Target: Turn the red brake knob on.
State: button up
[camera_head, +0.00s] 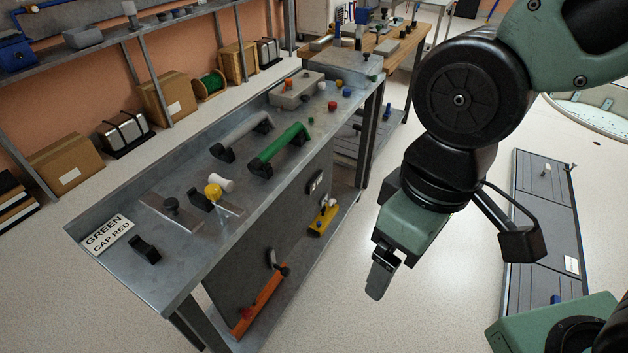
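A small red knob (332,106) stands on the grey bench top toward its far right end, near a blue knob and a yellow knob. Another red part (246,313) sits at the lower end of an orange bar on the bench's front side. No label marks either one as the brake knob, and I cannot tell whether either is on or off. My gripper (385,270) hangs pointing down in free air, right of the bench and apart from both red parts. Its fingers overlap in this view, so its opening is unclear. I see nothing held in it.
The bench top (150,270) carries a green handle (280,148), a grey handle (241,136), a yellow knob (213,191) and a sign (109,235) reading "GREEN CAP RED". A yellow bar (322,220) is on the front side.

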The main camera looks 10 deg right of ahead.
aim_at(246, 313)
jog(key=l+u, duration=0.2)
jog(key=l, duration=0.15)
jog(key=k+l+u, duration=0.15)
jog(key=l, duration=0.2)
jog(key=l+u, duration=0.2)
jog(key=l, duration=0.15)
jog(key=k+l+u, duration=0.2)
jog(key=l, duration=0.15)
